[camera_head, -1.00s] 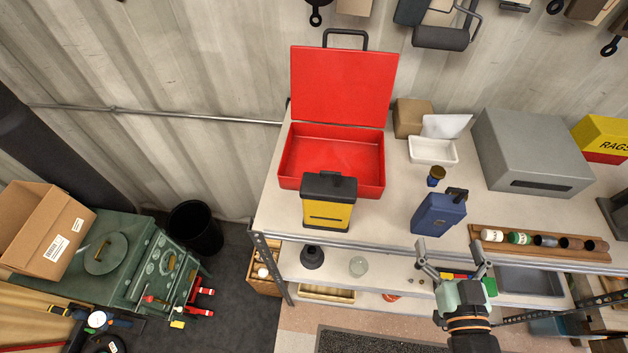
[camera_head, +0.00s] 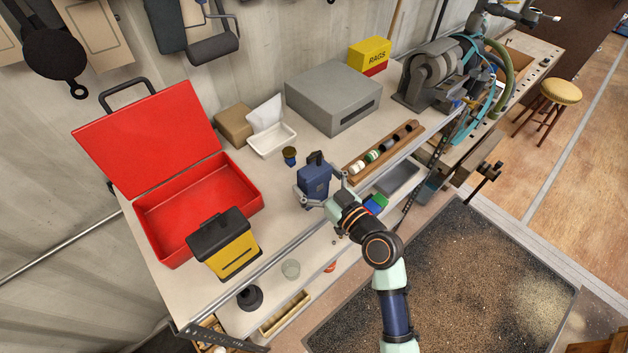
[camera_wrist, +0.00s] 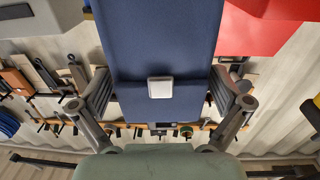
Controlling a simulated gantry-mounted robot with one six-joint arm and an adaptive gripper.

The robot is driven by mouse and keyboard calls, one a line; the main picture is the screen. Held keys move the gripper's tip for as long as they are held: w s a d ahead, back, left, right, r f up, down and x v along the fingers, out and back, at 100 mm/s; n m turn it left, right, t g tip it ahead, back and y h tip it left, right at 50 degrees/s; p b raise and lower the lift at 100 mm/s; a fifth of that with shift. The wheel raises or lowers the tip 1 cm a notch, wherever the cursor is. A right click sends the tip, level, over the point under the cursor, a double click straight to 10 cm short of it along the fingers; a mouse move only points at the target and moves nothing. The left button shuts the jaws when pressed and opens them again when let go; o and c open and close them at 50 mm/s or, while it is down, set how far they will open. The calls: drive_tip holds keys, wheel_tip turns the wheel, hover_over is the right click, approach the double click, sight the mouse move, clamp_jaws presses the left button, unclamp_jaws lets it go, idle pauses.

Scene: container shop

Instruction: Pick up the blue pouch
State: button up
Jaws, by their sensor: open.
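The blue pouch (camera_head: 315,185), with a dark top, stands upright near the front edge of the workbench. My gripper (camera_head: 322,192) reaches in from the front with its fingers spread, one on each side of the pouch. In the wrist view the blue pouch (camera_wrist: 160,45) fills the middle, with a small pale square on its face. There my open gripper (camera_wrist: 160,88) has a finger on either side of it; the fingers look apart from the pouch or barely beside it. Contact cannot be told.
On the workbench (camera_head: 285,215) stand an open red toolbox (camera_head: 205,187), a yellow box with a black top (camera_head: 234,258), a small brown-capped jar (camera_head: 290,155) and a white tray (camera_head: 272,138). A wooden rack of bottles (camera_head: 360,177) lies close right of the pouch. A grey box (camera_head: 325,103) is behind.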

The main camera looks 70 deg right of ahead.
drive_tip(key=shift+w, duration=0.1)
drive_tip(key=c, duration=1)
wheel_tip(320, 180, up, 20)
drive_tip(key=shift+p, duration=0.7)
